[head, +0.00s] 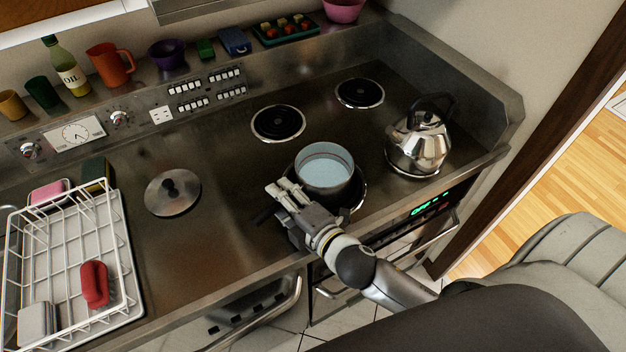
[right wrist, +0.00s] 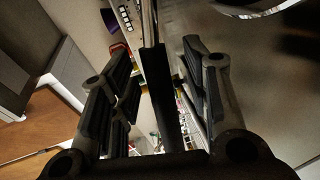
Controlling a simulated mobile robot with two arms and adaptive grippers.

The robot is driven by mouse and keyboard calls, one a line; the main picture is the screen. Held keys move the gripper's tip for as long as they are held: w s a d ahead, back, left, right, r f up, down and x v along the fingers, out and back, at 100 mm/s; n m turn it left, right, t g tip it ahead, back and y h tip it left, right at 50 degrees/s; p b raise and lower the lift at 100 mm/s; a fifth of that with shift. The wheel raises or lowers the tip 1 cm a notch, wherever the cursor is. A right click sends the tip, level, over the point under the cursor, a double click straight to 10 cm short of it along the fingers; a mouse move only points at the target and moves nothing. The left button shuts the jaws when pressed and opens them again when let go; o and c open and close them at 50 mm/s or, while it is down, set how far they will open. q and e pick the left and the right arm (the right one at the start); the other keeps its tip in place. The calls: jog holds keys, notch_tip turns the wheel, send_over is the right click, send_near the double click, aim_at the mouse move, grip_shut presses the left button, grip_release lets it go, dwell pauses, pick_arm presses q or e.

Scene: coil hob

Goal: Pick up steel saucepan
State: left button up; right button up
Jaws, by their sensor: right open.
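The steel saucepan (head: 325,180) sits upright on the front-left coil of the hob, with pale blue, water-like contents inside. A dark bit of its handle (head: 263,216) shows left of my right gripper (head: 280,192), which hides the rest. My right gripper is open at the pan's left side. In the right wrist view, a dark handle-like bar (right wrist: 160,95) with a metal upper part runs between the spread fingers of the gripper (right wrist: 160,75). I cannot tell whether either finger touches it. My left gripper is out of view.
A steel kettle (head: 418,145) stands right of the saucepan. Two bare coils (head: 278,123) lie behind. A round lid (head: 172,190) lies on the counter to the left, beside a white dish rack (head: 128,262). The counter between lid and pan is clear.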

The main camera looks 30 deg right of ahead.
grip_shut()
jog(key=shift+r, duration=0.3)
dwell(0.5)
